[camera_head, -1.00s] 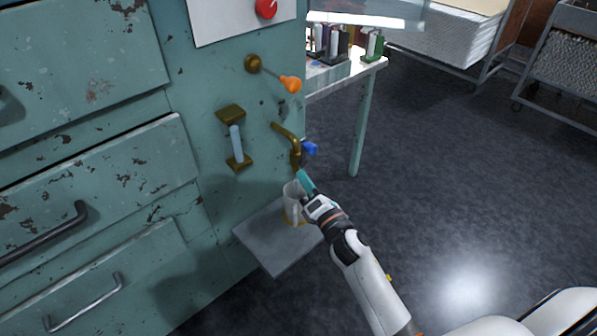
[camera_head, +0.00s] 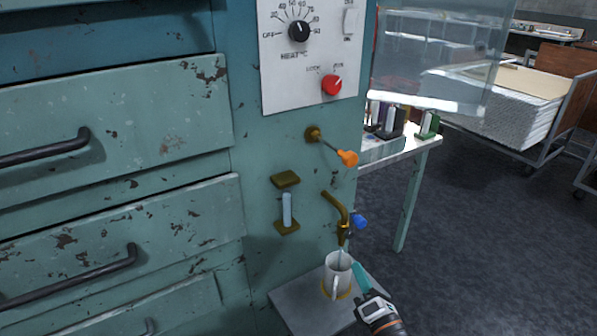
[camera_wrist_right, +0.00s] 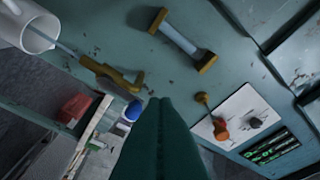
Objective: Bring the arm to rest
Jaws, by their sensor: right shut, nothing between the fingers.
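My right gripper (camera_head: 359,270) has teal fingers, pressed together and empty. In the head view it is just right of a white mug (camera_head: 338,277), below a brass tap (camera_head: 338,208) with a blue handle (camera_head: 360,222). In the right wrist view the shut fingers (camera_wrist_right: 160,103) point towards the teal cabinet, with the mug (camera_wrist_right: 28,28) at the upper left and the tap (camera_wrist_right: 105,74) between. A thin pale stream (camera_wrist_right: 68,49) runs from the tap's spout to the mug. I cannot tell in the head view whether the fingers touch the mug. My left gripper is out of view.
The mug stands on a grey shelf (camera_head: 297,302) on the teal cabinet (camera_head: 262,235). An orange-knobbed lever (camera_head: 346,157), a sight glass (camera_head: 287,208) and a control panel (camera_head: 304,75) are above. A side table (camera_head: 418,148) stands behind. Open floor (camera_head: 480,230) lies to the right.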

